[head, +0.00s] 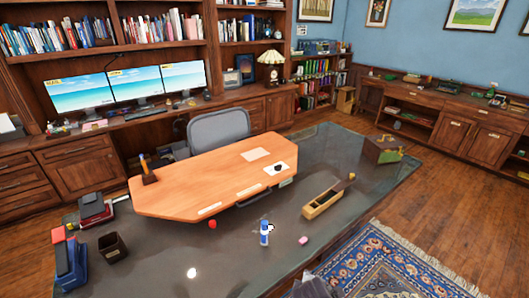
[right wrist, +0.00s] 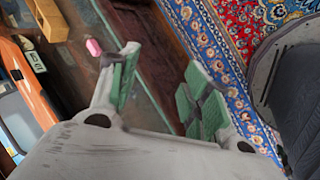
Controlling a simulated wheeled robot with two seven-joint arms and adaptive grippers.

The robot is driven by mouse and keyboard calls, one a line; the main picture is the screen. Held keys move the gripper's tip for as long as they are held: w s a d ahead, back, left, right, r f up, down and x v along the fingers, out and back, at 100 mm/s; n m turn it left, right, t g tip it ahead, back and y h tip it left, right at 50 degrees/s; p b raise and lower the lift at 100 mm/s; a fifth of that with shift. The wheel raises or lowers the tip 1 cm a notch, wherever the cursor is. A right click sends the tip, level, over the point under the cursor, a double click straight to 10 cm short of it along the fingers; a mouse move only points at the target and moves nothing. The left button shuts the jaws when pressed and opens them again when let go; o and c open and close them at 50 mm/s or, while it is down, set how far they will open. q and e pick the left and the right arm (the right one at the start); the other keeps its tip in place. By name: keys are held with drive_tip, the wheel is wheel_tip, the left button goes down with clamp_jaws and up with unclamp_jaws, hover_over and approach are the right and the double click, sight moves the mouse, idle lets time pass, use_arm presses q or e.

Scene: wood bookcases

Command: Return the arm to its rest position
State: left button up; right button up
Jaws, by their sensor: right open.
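My right gripper (right wrist: 161,62) shows in the right wrist view with its two green-padded fingers spread apart. Nothing is between the fingers. Below them I see the desk's edge, the wood floor and the patterned rug (right wrist: 205,45). A dark grey shape at the bottom edge of the head view seems to be part of my right arm; its fingers do not show there. My left gripper is in neither view.
The large desk's dark top (head: 335,235) holds a blue-and-white bottle (head: 264,233), a pink block (head: 304,240), an open wooden box (head: 325,200), a dark cup (head: 112,247) and a red item (head: 212,224). The rug (head: 375,262) lies beside it, at right.

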drive_tip(key=shift+s+d+r+m+g+y, duration=1.15)
drive_tip(key=shift+s+d+r+m, duration=0.7)
drive_tip(key=shift+s+d+m, duration=3.1)
drive_tip(key=s+a+f+m+g, duration=0.1)
drive_tip(key=s+f, duration=0.1)
drive_tip(key=f, duration=1.4)
drive_tip(key=s+a+f+m+g, duration=0.1)
drive_tip(key=f, duration=1.5)
drive_tip(key=s+d+f, duration=0.2)
drive_tip(key=s+f, duration=0.8)
drive_tip(key=s, duration=0.1)
drive_tip(key=s+d+f, duration=0.2)
drive_tip(key=s+f, duration=0.8)
drive_tip(key=s, duration=0.1)
drive_tip(key=shift+s+d+f+g, duration=0.2)
drive_tip(key=shift+s+f+g, duration=0.15)
drive_tip(key=shift+f+g, duration=0.1)
